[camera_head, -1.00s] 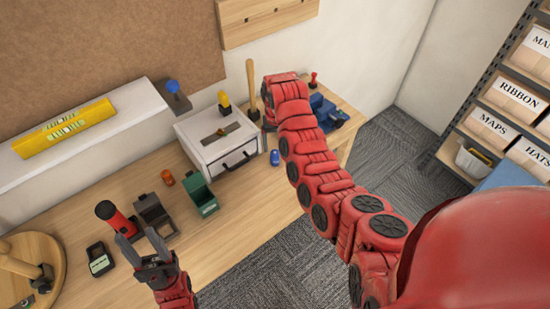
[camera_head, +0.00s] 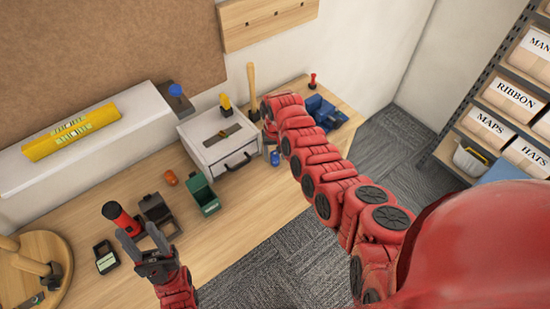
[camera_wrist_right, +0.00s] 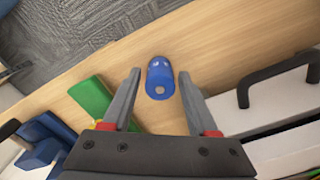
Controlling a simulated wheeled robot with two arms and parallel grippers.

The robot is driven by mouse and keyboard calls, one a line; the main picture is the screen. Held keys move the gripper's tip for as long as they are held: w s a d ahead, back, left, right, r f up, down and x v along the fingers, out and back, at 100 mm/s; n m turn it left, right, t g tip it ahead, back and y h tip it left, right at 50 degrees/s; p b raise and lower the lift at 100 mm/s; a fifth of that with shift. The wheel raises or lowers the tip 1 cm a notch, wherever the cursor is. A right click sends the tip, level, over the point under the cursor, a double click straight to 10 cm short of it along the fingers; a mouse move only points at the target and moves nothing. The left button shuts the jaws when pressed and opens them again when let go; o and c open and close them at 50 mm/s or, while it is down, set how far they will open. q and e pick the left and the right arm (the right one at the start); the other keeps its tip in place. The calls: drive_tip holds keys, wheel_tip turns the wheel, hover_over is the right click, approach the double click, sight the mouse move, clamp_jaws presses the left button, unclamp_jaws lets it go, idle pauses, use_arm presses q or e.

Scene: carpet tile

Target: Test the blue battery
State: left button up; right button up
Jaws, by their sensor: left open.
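The blue battery (camera_head: 275,157) stands on the desk in front of the white drawer box. In the right wrist view the battery (camera_wrist_right: 159,79) shows between and just beyond the fingertips of my right gripper (camera_wrist_right: 160,74), which is open and empty. In the head view my right arm hides most of that gripper. My left gripper (camera_head: 142,236) is open and empty near the front left of the desk. A small dark device with a pale display (camera_head: 106,261), possibly the tester, lies to its left.
A dark bin (camera_head: 157,213), a green bin (camera_head: 203,193) and an orange cylinder (camera_head: 171,178) stand mid-desk. A red-topped tool (camera_head: 118,217) is near my left gripper. The white drawer box (camera_head: 217,140) and a blue vise-like object (camera_head: 325,113) flank the battery area.

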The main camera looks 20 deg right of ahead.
clamp_jaws()
drive_tip(key=shift+r, duration=0.1)
idle(0.3)
